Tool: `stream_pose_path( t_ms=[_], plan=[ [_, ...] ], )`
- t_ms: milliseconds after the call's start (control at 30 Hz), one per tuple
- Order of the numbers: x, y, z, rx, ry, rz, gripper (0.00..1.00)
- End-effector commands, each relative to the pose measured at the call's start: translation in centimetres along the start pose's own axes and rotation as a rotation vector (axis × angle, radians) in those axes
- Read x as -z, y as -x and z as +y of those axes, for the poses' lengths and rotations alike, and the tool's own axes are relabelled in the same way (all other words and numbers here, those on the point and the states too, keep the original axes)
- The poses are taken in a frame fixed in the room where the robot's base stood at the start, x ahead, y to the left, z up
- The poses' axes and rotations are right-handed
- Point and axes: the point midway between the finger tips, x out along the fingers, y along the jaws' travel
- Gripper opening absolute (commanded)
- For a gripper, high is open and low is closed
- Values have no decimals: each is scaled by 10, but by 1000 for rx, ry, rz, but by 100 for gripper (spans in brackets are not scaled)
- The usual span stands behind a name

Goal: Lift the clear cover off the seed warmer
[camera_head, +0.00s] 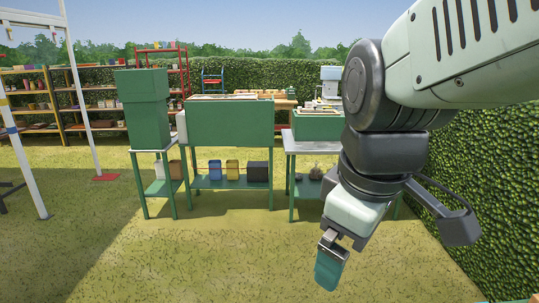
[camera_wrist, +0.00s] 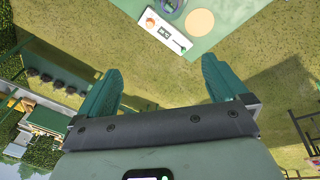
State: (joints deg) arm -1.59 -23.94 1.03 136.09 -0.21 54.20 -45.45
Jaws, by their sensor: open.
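I cannot make out a clear cover or a seed warmer for certain in either view. In the wrist view, a pale green surface (camera_wrist: 222,30) at the top edge carries a white picture card (camera_wrist: 163,34), a tan disc (camera_wrist: 200,21) and a dark round object (camera_wrist: 171,7) cut off by the frame. Whether any of these belongs to the warmer, I cannot tell. My gripper (camera_head: 328,272) hangs over the grass in the head view. In the wrist view its two teal fingers (camera_wrist: 161,70) are wide apart with nothing between them, short of the pale green surface.
Green workbenches with a tall green box (camera_head: 143,110) and a wide green bin (camera_head: 231,123) stand ahead. A grey-topped table (camera_head: 305,145) is right of them. A hedge (camera_head: 490,190) runs along the right, a white frame (camera_head: 85,95) stands left. The grass between is clear.

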Motion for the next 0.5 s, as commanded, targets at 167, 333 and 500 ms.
stream_pose_path(
  t_ms=[167,333,500],
  plan=[
    [-18,27,-14,-86,-450,129,100],
    [-28,38,-22,-105,-714,216,100],
    [-30,41,-24,-105,-798,241,76]
  ],
)
